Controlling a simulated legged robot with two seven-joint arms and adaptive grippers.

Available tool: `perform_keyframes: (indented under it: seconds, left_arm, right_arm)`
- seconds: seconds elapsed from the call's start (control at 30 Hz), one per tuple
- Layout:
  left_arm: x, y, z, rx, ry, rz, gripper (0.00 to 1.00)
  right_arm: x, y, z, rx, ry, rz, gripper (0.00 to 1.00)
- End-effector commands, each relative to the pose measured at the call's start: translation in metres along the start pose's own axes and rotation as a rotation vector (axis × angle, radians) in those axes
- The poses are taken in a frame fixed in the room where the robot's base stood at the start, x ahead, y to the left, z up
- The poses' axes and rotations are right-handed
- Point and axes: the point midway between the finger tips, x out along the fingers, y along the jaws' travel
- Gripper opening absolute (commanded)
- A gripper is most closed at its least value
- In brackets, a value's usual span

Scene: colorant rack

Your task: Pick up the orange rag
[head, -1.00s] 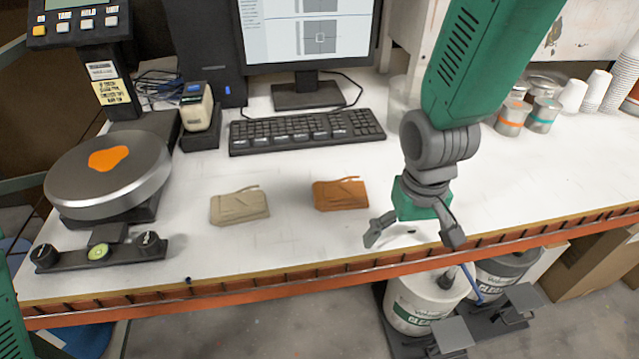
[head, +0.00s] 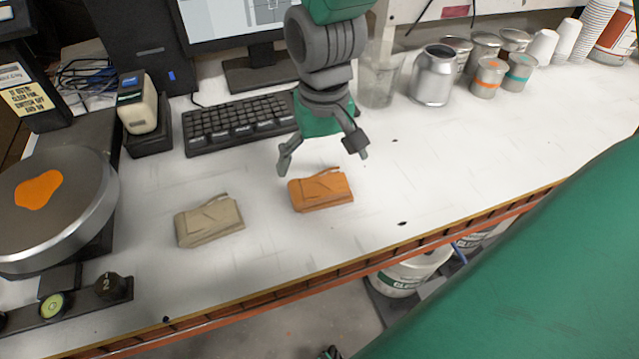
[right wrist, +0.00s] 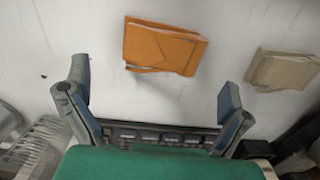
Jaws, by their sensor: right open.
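The orange rag (head: 322,191) lies folded flat on the white table, right of a beige rag (head: 209,221). My right gripper (head: 322,162) is open and empty, just behind and above the orange rag in the head view. In the right wrist view the orange rag (right wrist: 163,47) lies beyond the open fingertips (right wrist: 152,95), apart from them. The beige rag (right wrist: 283,70) is to its right there. My left gripper does not show.
A keyboard (head: 238,122) lies behind the rags. A scale with a round plate (head: 85,212) stands at left. A metal can (head: 433,76) and several small tins (head: 488,78) stand at the back right. The table is clear right of the orange rag.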

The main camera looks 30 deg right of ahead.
Motion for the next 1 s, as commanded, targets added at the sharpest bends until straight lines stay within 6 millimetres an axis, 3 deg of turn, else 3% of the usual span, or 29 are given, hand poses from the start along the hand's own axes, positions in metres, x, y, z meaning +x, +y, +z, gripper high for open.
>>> perform_keyframes:
  seconds: [0.1, 0.27, 0.6, 0.87, 1.0]
  left_arm:
    - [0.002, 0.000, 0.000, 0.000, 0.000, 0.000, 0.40]
    - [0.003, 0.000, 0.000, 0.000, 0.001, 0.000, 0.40]
    - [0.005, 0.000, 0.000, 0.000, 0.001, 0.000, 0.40]
    - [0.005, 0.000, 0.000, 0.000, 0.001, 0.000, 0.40]
    - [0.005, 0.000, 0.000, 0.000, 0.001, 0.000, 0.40]
  right_arm:
    - [0.016, 0.000, 0.000, 0.001, -0.002, 0.000, 1.00]
    - [0.025, 0.000, -0.001, 0.001, 0.000, 0.000, 1.00]
    - [0.069, 0.000, -0.009, 0.001, -0.001, 0.001, 1.00]
    - [0.071, 0.000, -0.009, 0.001, 0.002, 0.000, 1.00]
    - [0.071, -0.001, -0.009, 0.001, 0.002, 0.000, 0.63]
